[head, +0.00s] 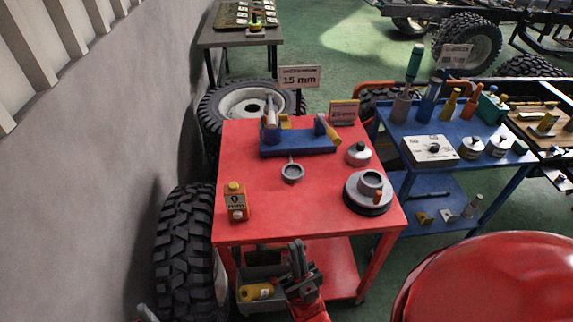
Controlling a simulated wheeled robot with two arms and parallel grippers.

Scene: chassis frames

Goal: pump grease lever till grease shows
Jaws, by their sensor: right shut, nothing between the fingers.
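A blue fixture (300,143) sits at the back of the red cart top. A grey upright cylinder stands at its left end, and a yellow-handled piece (328,130) leans at its right end; I cannot tell which part is the grease lever. No grease can be made out at this size. My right gripper (296,247) is at the cart's front edge, shut and empty, apart from the fixture. A small grey part at the bottom left edge may be my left gripper (146,313); its fingers cannot be made out.
The red cart (265,215) also holds an orange box (235,201), a grey ring (292,172), a small round pot (358,153) and a round hub (369,190). The cart's front middle is clear. A blue cart (455,155) stands right; tyres (183,245) and a wall are left.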

